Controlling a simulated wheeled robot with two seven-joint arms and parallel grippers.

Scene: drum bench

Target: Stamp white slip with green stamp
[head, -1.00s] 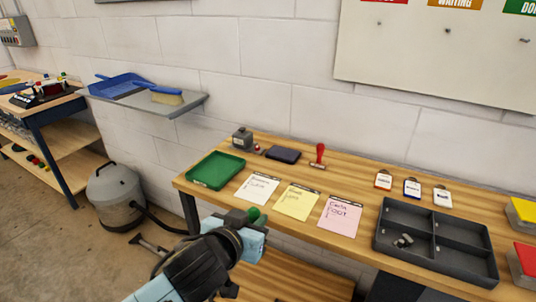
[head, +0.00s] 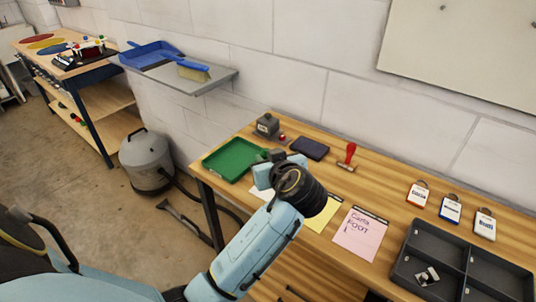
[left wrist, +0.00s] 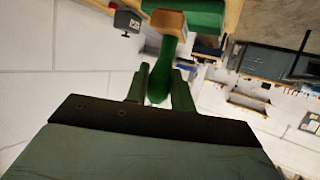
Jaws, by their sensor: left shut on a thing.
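My left gripper (head: 276,162) is over the bench's left part, in front of the green tray. In the left wrist view its fingers (left wrist: 160,88) are shut on the handle of the green stamp (left wrist: 167,62). The stamp's wooden head (left wrist: 165,22) points away from the fingers. In the head view the gripper and arm largely hide the stamp. The white slip (head: 259,192) lies on the bench, mostly hidden behind my left gripper and arm. I cannot tell the stamp's height above it. My right gripper is not in view.
The green tray (head: 229,163), a grey device (head: 267,125), a dark pad (head: 310,148) and a red stamp (head: 348,156) stand behind. A yellow slip (head: 324,215) and pink slip (head: 360,234) lie to the right. A grey compartment tray (head: 410,265) is farther right.

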